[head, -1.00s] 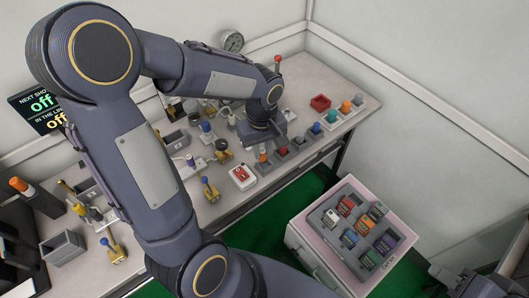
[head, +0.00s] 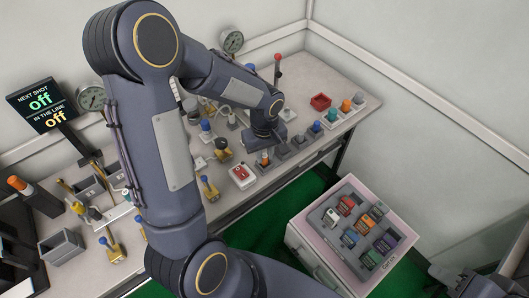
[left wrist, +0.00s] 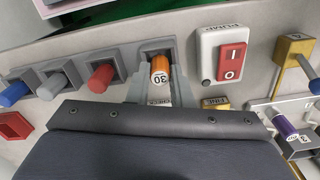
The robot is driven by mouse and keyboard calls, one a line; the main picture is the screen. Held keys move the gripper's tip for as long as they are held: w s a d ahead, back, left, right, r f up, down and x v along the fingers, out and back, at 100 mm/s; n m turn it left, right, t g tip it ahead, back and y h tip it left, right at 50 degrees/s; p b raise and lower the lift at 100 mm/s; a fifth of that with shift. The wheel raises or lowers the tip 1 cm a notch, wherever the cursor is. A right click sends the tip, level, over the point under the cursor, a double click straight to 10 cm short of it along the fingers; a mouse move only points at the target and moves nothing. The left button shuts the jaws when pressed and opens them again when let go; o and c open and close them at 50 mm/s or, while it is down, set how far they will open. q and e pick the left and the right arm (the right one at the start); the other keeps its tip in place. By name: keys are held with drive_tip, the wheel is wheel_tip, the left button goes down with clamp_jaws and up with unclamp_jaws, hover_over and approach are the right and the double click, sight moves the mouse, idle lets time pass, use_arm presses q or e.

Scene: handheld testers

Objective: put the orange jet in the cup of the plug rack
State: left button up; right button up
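The orange jet (left wrist: 160,66), marked 30, stands at a square grey cup (left wrist: 157,45) of the plug rack in the left wrist view. Its lower end overlaps the cup; how deep it sits is hard to see. In the head view the jet (head: 265,158) shows just under my left gripper (head: 266,146). The fingers of my left gripper (left wrist: 160,90) lie on either side of the jet; I cannot tell whether they press on it. My right gripper (head: 447,278) is partly in view at the lower right, its fingers unclear.
Cups with red (left wrist: 100,78), grey (left wrist: 52,86) and blue (left wrist: 13,94) plugs stand in the row beside it. A red and white switch box (left wrist: 224,55) is close on the other side. A cart with a tray (head: 333,250) of coloured blocks stands in front of the bench.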

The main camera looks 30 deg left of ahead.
sight(265, 155)
use_arm(q)
drive_tip(key=o, duration=0.4)
drive_tip(key=shift+r, duration=0.1)
drive_tip(key=shift+r+p, duration=0.25)
drive_tip(key=shift+p, duration=0.1)
drive_tip(key=shift+w+r, duration=0.1)
drive_tip(key=shift+r, duration=0.3)
wheel_tip(265, 155, up, 10)
drive_tip(key=s+d+r+m+t+h, duration=0.2)
drive_tip(key=s+m, duration=0.2)
drive_tip(key=s, duration=0.4)
drive_tip(key=s+d+r+m+t+h, duration=0.1)
drive_tip(key=s+d+r+m+t, duration=0.1)
drive_tip(key=s+m, duration=0.3)
drive_tip(key=s+r+t, duration=0.1)
drive_tip(key=s, duration=0.3)
drive_tip(key=shift+t+h+p, duration=0.3)
drive_tip(key=shift+h, duration=0.1)
